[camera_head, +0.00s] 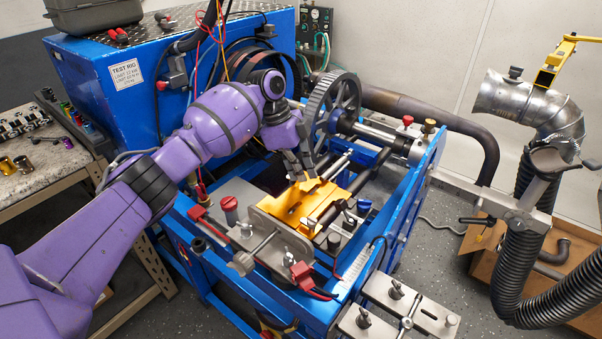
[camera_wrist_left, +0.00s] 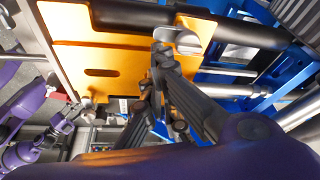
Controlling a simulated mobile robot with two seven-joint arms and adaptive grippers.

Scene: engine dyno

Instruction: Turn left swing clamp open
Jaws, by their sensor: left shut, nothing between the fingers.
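A yellow-orange plate (camera_head: 298,203) lies in the blue rig frame; in the left wrist view the plate (camera_wrist_left: 100,62) fills the upper left. I cannot tell for certain which part is the left swing clamp. My left gripper (camera_head: 304,176) is just above the plate's far edge, shut and empty. In the wrist view its dark fingers (camera_wrist_left: 158,75) show beside a rounded silver end; contact is unclear. My right gripper is not seen.
A grey upright plate (camera_head: 277,245) with a screw handle stands at the near end. Red knob (camera_head: 230,204) and red-handled toggle clamps (camera_head: 305,272) are around it. A large toothed wheel (camera_head: 335,105) stands close behind my gripper. Exhaust ducting (camera_head: 525,210) hangs at right.

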